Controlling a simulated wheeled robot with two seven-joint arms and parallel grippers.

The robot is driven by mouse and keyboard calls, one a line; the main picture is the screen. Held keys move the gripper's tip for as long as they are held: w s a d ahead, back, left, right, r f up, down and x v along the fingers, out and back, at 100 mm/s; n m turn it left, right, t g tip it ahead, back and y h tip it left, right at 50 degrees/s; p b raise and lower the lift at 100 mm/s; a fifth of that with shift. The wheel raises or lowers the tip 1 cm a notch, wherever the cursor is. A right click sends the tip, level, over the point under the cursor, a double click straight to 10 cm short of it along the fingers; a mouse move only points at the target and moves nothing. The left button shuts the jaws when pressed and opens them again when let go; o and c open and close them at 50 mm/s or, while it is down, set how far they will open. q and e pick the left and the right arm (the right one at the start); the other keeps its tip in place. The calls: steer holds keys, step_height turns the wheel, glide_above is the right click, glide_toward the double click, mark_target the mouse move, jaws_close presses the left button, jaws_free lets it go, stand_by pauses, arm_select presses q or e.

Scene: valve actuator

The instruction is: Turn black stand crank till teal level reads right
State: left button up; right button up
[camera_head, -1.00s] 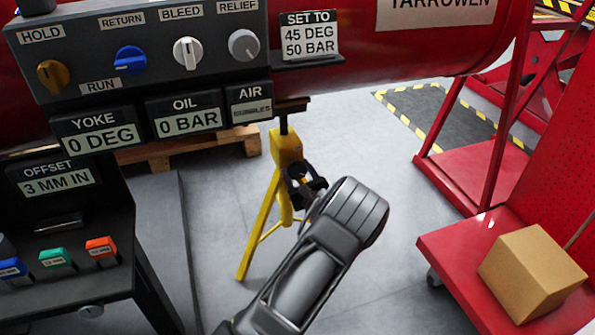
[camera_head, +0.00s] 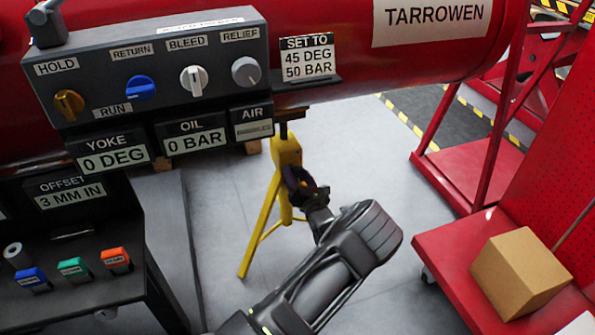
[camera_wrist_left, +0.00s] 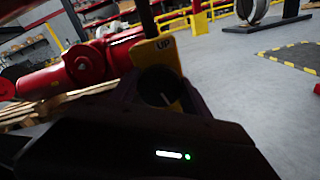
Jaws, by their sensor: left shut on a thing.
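The yellow stand (camera_head: 286,152) stands under the red cylinder. Its black crank (camera_wrist_left: 158,87) shows as a dark round knob in the left wrist view, below an "UP" label on the yellow head. My left gripper (camera_head: 306,190) is at the stand's side, shut on the crank, and hides much of it in the head view. The offset readout (camera_head: 72,192) shows 3 MM IN. A teal block (camera_head: 73,268) sits on the black console below it. I cannot make out a separate teal level. My right gripper is not in view.
The control panel (camera_head: 150,70) has several knobs; its yoke readout (camera_head: 115,158) shows 0 DEG and oil readout (camera_head: 195,138) 0 BAR. A sign (camera_head: 308,58) says 45 DEG, 50 BAR. A red cart (camera_head: 450,250) carries a cardboard box (camera_head: 522,275). Floor between is clear.

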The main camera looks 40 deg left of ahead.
arm_select(q)
steer(key=shift+f+m+p, duration=0.1)
steer(key=shift+m+p, duration=0.4)
steer(key=shift+m, duration=1)
steer(key=o, duration=1.4)
steer(key=p+v, duration=0.2)
steer(key=v, duration=0.5)
steer(key=shift+s+d, duration=0.25)
steer(key=shift+d, duration=0.1)
